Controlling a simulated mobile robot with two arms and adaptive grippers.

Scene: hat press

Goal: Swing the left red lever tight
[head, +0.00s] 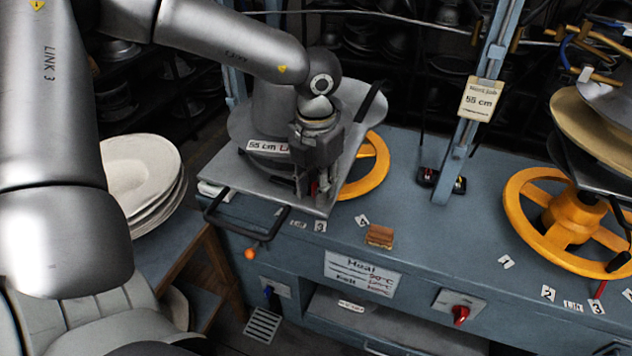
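A small bit of the left red lever (314,188) shows between and below the fingers of my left gripper (313,187), over the front part of the left press's grey metal plate. The gripper points down, and its body hides most of the lever. The fingers are close around the red part, but I cannot tell whether they touch or grip it. The left press has a yellow handwheel (368,166) under its plate. My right gripper is not in view.
A second press with a yellow handwheel (530,222) and a red lever (600,290) stands at the right. A blue upright post (468,140) rises between the presses. A wooden block (380,236) lies on the blue bench. Stacked pale hat forms (140,170) stand at left.

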